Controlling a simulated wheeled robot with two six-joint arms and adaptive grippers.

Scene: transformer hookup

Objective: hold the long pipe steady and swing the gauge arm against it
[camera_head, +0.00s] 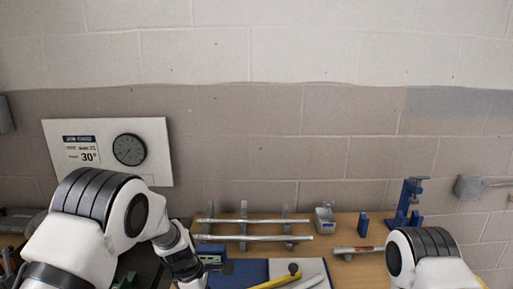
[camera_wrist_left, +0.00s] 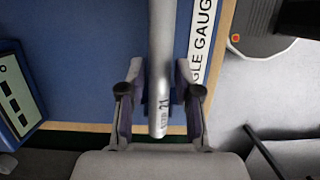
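In the left wrist view a grey metal pipe (camera_wrist_left: 161,60) runs down between the fingers of my left gripper (camera_wrist_left: 159,112). Its marked end lies between them, with narrow gaps on both sides, so the gripper looks open around it. Behind the pipe is a blue board (camera_wrist_left: 85,55) with a white strip (camera_wrist_left: 203,40) lettered as a gauge label. In the head view my left gripper (camera_head: 187,268) is at the bench's left front. The yellow gauge arm (camera_head: 272,282) lies at the bottom edge beside a black knob (camera_head: 293,268). My right gripper is out of view.
Two pipes (camera_head: 255,238) lie across a rack on the wooden bench. A metal bin (camera_head: 325,220), a blue block (camera_head: 363,226), a blue stand (camera_head: 409,203) and a short red-marked pipe (camera_head: 356,249) are to the right. A wall panel (camera_head: 92,172) reads 30°.

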